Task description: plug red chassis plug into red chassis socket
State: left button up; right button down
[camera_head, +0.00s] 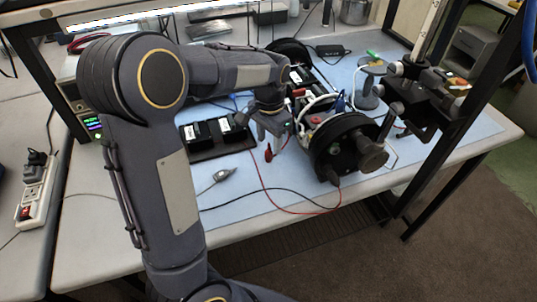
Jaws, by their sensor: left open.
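My left gripper (273,133) is over the blue mat, left of the black cylinder (345,150), with its fingers pointing down and open. A small red plug (268,154) shows just below and beside the fingertips. I cannot tell whether it touches them. A thin red cable runs from near the plug across the mat to the cylinder's front. A small red spot (315,119) shows on top of the cylinder near its end cap; I cannot tell whether it is the red chassis socket. My right gripper is not in view.
A black tray (222,151) with dark blocks lies left of the gripper. A grey tool (216,180) and a black cable lie in front on the blue mat (240,205). A dark clamp stand (425,95) and black post are on the right. A power strip (38,190) is at far left.

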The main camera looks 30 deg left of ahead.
aim_at(269, 150)
pick_arm(q)
notch_tip(269, 150, down, 5)
jog(key=shift+a+f, duration=0.1)
dwell(0.4)
grip_shut()
